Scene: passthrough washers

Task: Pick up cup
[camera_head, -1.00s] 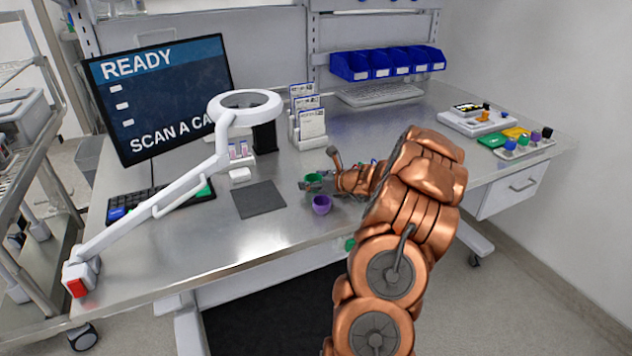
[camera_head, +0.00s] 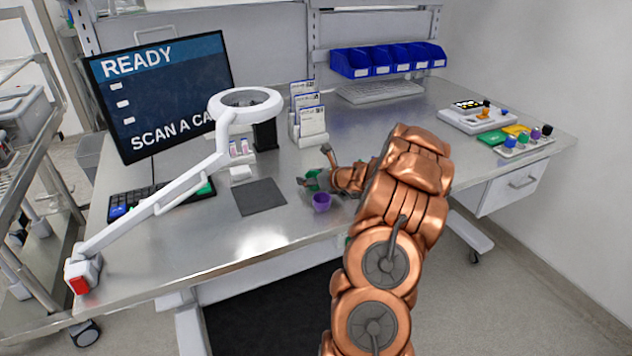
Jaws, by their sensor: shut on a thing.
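A purple cup (camera_head: 321,202) stands upright on the metal bench, near its front edge. A green cup (camera_head: 312,176) is just behind it, at the fingers of my gripper (camera_head: 308,181). My gripper is shut on the green cup, and its fingers partly cover it. The purple cup is in front of the gripper. My copper arm comes from the lower right and hides part of the bench and the gripper's wrist side.
A dark mat (camera_head: 260,196) lies left of the cups. A white magnifier lamp (camera_head: 222,130) and a monitor (camera_head: 160,95) stand further left. A card holder (camera_head: 308,120) is behind.

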